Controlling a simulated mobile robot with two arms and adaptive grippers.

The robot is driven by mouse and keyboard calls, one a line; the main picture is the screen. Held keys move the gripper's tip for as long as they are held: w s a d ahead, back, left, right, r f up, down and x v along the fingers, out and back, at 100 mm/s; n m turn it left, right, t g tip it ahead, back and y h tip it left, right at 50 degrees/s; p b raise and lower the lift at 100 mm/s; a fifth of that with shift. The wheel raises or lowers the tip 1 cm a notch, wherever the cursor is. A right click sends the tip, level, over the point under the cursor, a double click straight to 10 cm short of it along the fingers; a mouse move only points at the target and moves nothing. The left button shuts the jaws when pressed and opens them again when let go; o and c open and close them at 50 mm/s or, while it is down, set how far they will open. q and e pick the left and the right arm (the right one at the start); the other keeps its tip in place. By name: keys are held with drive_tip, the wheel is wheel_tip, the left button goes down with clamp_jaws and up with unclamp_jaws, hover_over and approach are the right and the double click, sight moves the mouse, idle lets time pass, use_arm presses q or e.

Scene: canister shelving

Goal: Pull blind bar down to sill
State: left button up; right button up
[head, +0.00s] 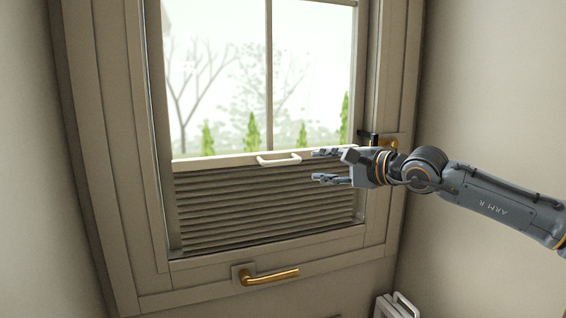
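The pale blind bar (215,161) runs across the window at the top edge of the grey pleated blind (240,210). The blind covers the lower part of the glass, down to the bottom of the frame. A white handle (279,160) sits at the middle of the bar. My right gripper (316,166) comes in from the right, its fingers pointing left. It is open, with one finger above the other, and it appears empty just right of the white handle. I cannot tell its depth from the blind. My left gripper is not in view.
A brass handle (270,277) is on the lower frame. Another brass fitting (390,143) is on the right frame, behind my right gripper. A white object (398,306) stands at the bottom right. Walls flank the window on both sides.

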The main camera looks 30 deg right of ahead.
drive_tip(key=p, duration=0.5)
approach(285, 163)
drive_tip(key=w, duration=0.1)
drive_tip(key=p+x, duration=0.4)
drive_tip(key=x, duration=0.4)
drive_tip(key=shift+w+a+p, duration=0.1)
drive_tip(key=shift+w+p, duration=0.2)
drive_tip(key=shift+w, duration=0.1)
drive_tip(key=shift+w+a+f, duration=0.1)
drive_tip(key=shift+w+f, duration=0.05)
drive_tip(key=shift+w, duration=0.3)
clamp_jaws()
